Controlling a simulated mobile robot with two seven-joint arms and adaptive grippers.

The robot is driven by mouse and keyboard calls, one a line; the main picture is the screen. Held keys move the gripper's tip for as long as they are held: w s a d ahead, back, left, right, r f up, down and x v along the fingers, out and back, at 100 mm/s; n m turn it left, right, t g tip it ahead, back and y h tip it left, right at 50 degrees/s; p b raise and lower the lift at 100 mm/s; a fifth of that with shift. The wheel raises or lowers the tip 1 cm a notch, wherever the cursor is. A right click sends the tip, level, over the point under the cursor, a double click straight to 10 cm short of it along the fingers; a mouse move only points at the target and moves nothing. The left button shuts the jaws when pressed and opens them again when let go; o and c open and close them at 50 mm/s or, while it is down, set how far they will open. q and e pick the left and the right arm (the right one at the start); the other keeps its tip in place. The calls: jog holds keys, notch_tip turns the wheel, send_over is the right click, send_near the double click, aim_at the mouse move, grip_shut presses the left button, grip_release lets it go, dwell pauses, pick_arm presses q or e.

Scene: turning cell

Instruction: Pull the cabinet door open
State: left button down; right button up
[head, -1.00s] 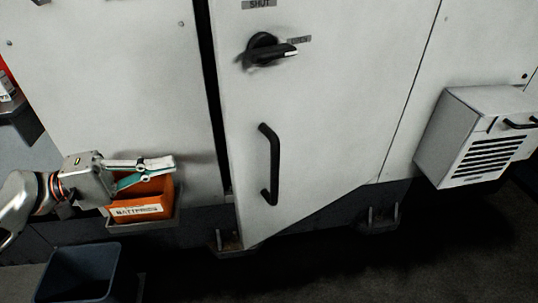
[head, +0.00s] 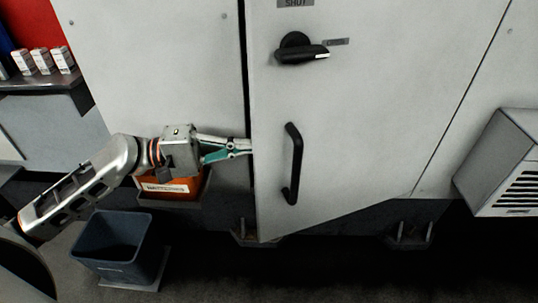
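The white cabinet door (head: 365,120) stands in the middle of the head view, with a narrow dark gap along its left edge. A black vertical handle (head: 293,163) is on its lower left. Above it, a black rotary knob (head: 303,50) points right, towards a small label; a label reading SHUT is above the knob. My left gripper (head: 247,147) comes in from the left with its fingertips at the door's left edge, left of the handle. I cannot tell whether they touch the edge or how far apart they are. My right gripper is not in view.
An orange bin (head: 168,188) labelled batteries sits partly behind my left gripper. A dark blue bucket (head: 115,240) stands on the floor at lower left. A louvred white box (head: 505,165) juts out at right. A shelf (head: 40,82) with small boxes is at upper left.

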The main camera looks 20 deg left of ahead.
aim_at(270, 158)
pick_arm(q)
jog(key=shift+s+d+p, duration=0.25)
jog(key=shift+s+d, duration=0.05)
jog(key=shift+d, duration=0.6)
jog(key=shift+s+d+p, duration=0.3)
jog(key=shift+s+d, duration=0.05)
jog(key=shift+d, duration=0.5)
jog(key=shift+s+d+p, duration=0.25)
jog(key=shift+s+d, duration=0.05)
jog(key=shift+d, duration=0.6)
jog(key=shift+s, duration=0.1)
